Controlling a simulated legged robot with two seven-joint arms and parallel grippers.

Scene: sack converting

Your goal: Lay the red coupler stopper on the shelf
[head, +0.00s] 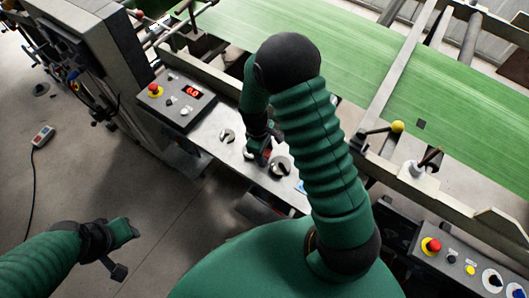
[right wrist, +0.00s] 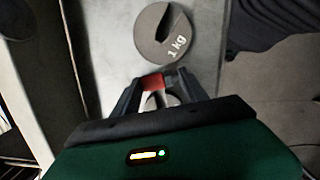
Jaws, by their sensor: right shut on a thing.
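The red coupler stopper (right wrist: 155,82) is held between the fingertips of my right gripper (right wrist: 158,88) in the right wrist view. In the head view, a small red bit of the stopper (head: 266,153) shows at the tip of my right gripper (head: 262,150), which is shut on it. The gripper is over the grey metal shelf (head: 205,143), among slotted weights. I cannot tell whether the stopper touches the shelf. My left gripper (head: 124,250) is at the lower left over the floor, empty, with its fingers apart.
A slotted weight marked 1 kg (right wrist: 178,52) lies ahead of the right fingers. Other slotted weights (head: 227,136) (head: 281,168) lie on the shelf. A control box (head: 176,100) stands at its left end; the green belt (head: 350,50) runs behind. A pendant (head: 42,136) lies on the floor.

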